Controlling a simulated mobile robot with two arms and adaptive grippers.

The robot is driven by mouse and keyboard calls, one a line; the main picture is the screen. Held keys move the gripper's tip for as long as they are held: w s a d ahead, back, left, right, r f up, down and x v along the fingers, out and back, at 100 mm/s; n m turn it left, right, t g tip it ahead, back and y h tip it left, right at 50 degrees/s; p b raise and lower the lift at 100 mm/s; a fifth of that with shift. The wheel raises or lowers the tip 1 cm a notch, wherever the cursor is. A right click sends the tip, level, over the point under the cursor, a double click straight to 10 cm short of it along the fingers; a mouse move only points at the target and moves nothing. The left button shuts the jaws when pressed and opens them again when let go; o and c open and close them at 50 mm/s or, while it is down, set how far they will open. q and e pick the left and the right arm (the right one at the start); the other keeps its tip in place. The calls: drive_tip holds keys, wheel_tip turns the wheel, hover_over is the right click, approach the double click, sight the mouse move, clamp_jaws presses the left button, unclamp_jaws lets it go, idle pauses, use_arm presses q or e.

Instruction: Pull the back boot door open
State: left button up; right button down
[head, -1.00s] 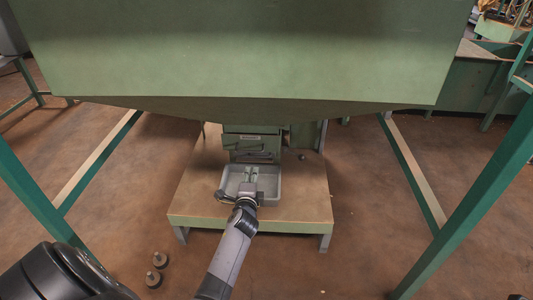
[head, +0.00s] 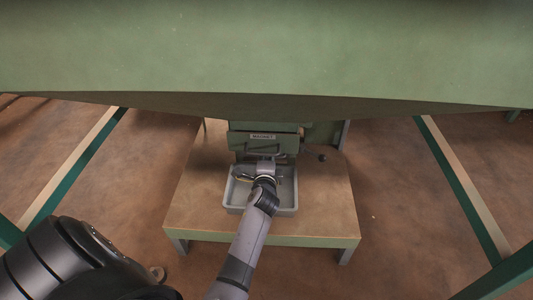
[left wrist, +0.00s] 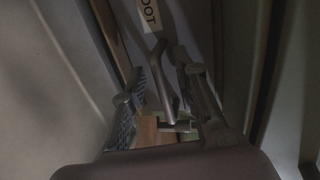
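The back boot door appears as a dark grey face in the left wrist view (left wrist: 190,28), with a pale label (left wrist: 149,15) of which "OOT" is readable. A grey bar handle (left wrist: 160,82) stands out from it. My left gripper (left wrist: 168,110) is open, with a finger on each side of the bar; I cannot tell whether either touches it. In the head view my left gripper (head: 264,162) reaches in under the green box, over the grey tray, and its fingertips are mostly hidden. The door looks closed. My right gripper is in neither view.
A large green hopper (head: 270,50) hangs over the scene. Below it, a green box labelled "MAGNET" (head: 262,137) stands on a low table (head: 325,205) with a grey tray (head: 289,190). Green frame legs (head: 465,190) stand at both sides; the floor between is mostly open.

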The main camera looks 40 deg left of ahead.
use_arm(q)
drive_tip(key=shift+c, duration=0.3)
clamp_jaws()
idle(0.6)
